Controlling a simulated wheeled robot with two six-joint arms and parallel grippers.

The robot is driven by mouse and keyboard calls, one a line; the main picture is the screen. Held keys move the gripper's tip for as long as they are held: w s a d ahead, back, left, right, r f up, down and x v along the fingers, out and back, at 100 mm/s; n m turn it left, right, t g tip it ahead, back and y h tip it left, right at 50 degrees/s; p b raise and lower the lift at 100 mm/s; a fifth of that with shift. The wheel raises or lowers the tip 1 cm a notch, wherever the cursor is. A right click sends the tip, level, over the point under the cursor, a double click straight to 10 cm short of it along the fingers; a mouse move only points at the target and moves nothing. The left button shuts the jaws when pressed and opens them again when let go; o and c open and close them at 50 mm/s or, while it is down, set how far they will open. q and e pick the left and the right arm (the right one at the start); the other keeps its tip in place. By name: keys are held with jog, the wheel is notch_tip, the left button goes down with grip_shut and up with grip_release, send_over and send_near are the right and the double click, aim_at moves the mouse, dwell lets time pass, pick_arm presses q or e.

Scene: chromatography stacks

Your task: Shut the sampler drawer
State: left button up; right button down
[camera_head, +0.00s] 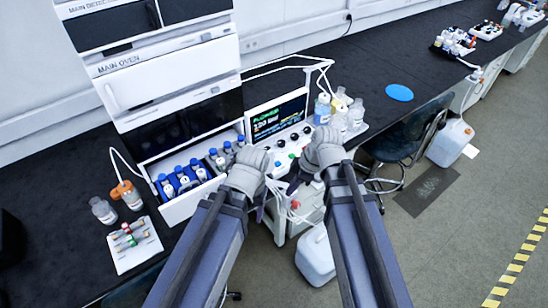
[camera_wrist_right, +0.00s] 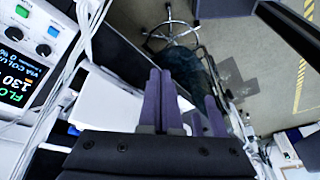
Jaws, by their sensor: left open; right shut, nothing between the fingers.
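The sampler drawer (camera_head: 181,211) is pulled out at the base of the white instrument stack in the head view. It holds several blue-capped vials (camera_head: 185,178). Its right end is partly hidden by my left wrist. My left gripper (camera_head: 260,208) is open and empty, just right of the drawer's front, pointing down. I cannot tell whether it touches the drawer. My right gripper (camera_head: 294,186) is shut and empty, further right, in front of the pump unit. In the right wrist view its purple fingers (camera_wrist_right: 160,75) are together with nothing between them.
The pump unit with a lit screen (camera_head: 278,118) stands right of the drawer, with bottles (camera_head: 340,112) beside it. An orange-capped bottle (camera_head: 128,195) and a white vial tray (camera_head: 134,246) sit to the left. A stool (camera_head: 400,140) and white jug (camera_head: 316,257) stand below the bench.

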jog(key=w+d+r+n+t+y+p, duration=0.2)
jog(key=w+d+r+n+y+p, duration=0.1)
jog(key=w+r+n, duration=0.4)
jog(key=w+a+f+n+b, duration=0.1)
jog(key=w+a+f+b, duration=0.3)
jog(key=a+f+b, duration=0.4)
jog(key=shift+f, duration=0.25)
dwell(0.4)
jog(key=w+a, duration=0.3)
jog(key=w, duration=0.2)
jog(key=w+a, duration=0.4)
jog(key=w, duration=0.1)
jog(key=w+a, duration=0.3)
jog(key=w, duration=0.3)
jog(key=shift+a, duration=0.35)
jog(key=shift+w+a, duration=0.1)
jog(key=shift+w, duration=0.15)
jog(key=shift+r, duration=0.1)
jog(key=shift+s, duration=0.1)
